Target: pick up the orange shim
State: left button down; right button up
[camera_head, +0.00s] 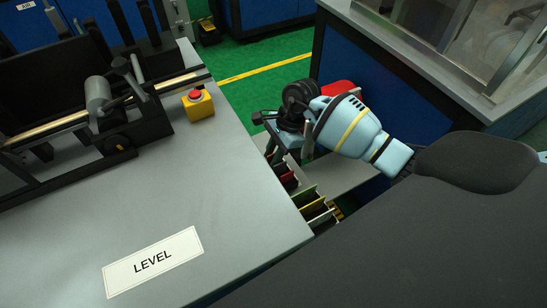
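Several thin coloured shims stand on edge in a dark slotted rack (318,214) beside the right edge of the grey bench. A red one (288,177) and yellowish ones (312,204) show. I cannot clearly single out the orange shim among them at this size. My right gripper (270,135), black on a light blue wrist, is above the far end of the rack, apart from the yellowish shims. Its fingers are small and dark, and their gap is unclear. It partly hides the far end of the rack. My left gripper is out of view.
The grey bench (190,200) carries a LEVEL label (153,262), a yellow box with a red button (198,103) and a dark tape machine (115,100). A red object (341,88) lies behind my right wrist. A blue cabinet (345,55) stands beyond it. The bench's middle is clear.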

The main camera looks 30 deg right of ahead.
grip_shut()
notch_tip(320, 180, up, 10)
jog(key=shift+r, duration=0.1)
dwell(0.5)
